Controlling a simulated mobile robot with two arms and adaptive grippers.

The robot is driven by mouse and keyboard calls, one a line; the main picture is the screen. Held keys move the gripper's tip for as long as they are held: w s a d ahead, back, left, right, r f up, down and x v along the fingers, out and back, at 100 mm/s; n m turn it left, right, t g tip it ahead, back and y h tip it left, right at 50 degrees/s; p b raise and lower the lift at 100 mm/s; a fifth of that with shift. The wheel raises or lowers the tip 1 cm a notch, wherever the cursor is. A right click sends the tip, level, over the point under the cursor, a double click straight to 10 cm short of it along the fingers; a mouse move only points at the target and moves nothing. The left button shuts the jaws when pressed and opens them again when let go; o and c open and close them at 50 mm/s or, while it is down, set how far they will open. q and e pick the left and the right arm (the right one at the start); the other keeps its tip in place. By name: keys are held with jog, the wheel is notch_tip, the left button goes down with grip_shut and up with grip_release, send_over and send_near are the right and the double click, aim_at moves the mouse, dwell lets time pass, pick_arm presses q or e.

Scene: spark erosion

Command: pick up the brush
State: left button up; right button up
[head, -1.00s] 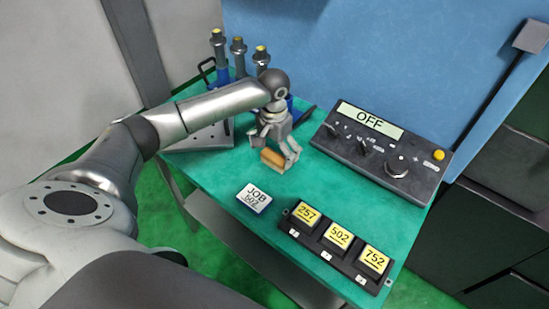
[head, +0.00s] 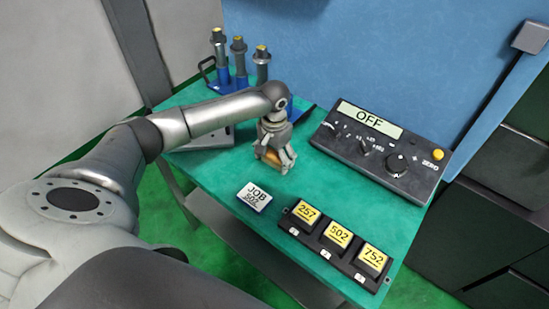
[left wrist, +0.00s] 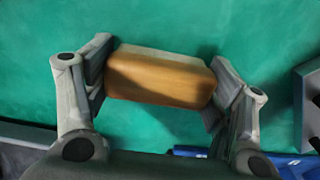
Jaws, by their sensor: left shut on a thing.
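The brush, a brown wooden block (head: 273,157), is at the far middle of the green table and partly covered by the fingers of my left gripper (head: 275,161). In the left wrist view the brush (left wrist: 160,80) lies crosswise between the two fingers, one at each end. The left gripper is shut on it. The brush is at or very near the table top; I cannot tell whether it touches. Its underside is hidden. My right gripper is not in view.
A control box (head: 380,152) reading OFF stands to the right. Tool holders (head: 238,62) stand at the back left. Bare green table lies around the gripper.

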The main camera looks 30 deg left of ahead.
pick_arm(q)
jog(key=shift+r, duration=0.1)
jog(key=shift+r, duration=0.6)
jog(key=s+d+r+b, duration=0.2)
jog(key=s+d+r, duration=0.3)
jog(key=s+r, duration=0.6)
jog(key=shift+s+r, duration=0.3)
jog(key=shift+s, duration=0.75)
jog(key=shift+d, duration=0.1)
